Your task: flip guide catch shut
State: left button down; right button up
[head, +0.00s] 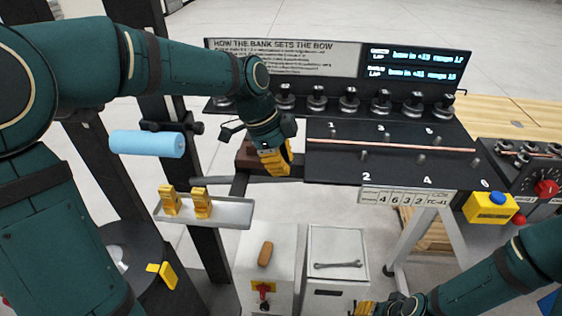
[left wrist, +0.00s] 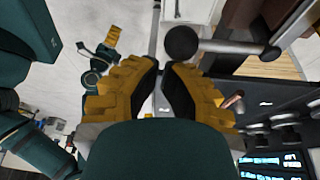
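The copper tube (head: 400,144) lies along the black bench (head: 330,168), and its end (left wrist: 233,101) shows right of my fingers in the left wrist view. My left gripper (head: 283,160) is at the bench's left end, beside the tube's end. Its yellow fingers (left wrist: 162,68) are slightly apart with nothing between them. Just beyond the tips, a black ball knob (left wrist: 181,44) sits on a grey rod (left wrist: 225,47). I cannot tell for sure whether this is the guide catch. My right gripper (head: 376,308) is low at the bottom edge, mostly cut off.
A dark red-brown block (head: 248,154) is left of the gripper. A small tray (head: 222,214) holds two yellow pieces. A blue cylinder (head: 147,144) is further left. Several knobs (head: 317,98) line the bench's back. A control box (head: 525,180) stands right. Two cabinets (head: 338,240) stand below.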

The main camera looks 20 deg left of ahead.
pick_arm(q)
jog(key=d, duration=0.1)
jog(key=d+r, duration=0.1)
jog(key=d, duration=0.1)
jog(key=shift+w+d+r+p, duration=0.2)
jog(key=shift+d+r+p, duration=0.05)
jog(key=shift+p, duration=0.1)
jog(key=v, duration=0.9)
jog(key=shift+a+p, duration=0.15)
jog(key=shift+p, duration=0.25)
pick_arm(e)
jog(key=shift+v, duration=0.95)
pick_arm(q)
jog(key=shift+r, duration=0.1)
pick_arm(e)
jog(key=shift+s+d, duration=0.1)
jog(key=shift+d, duration=0.05)
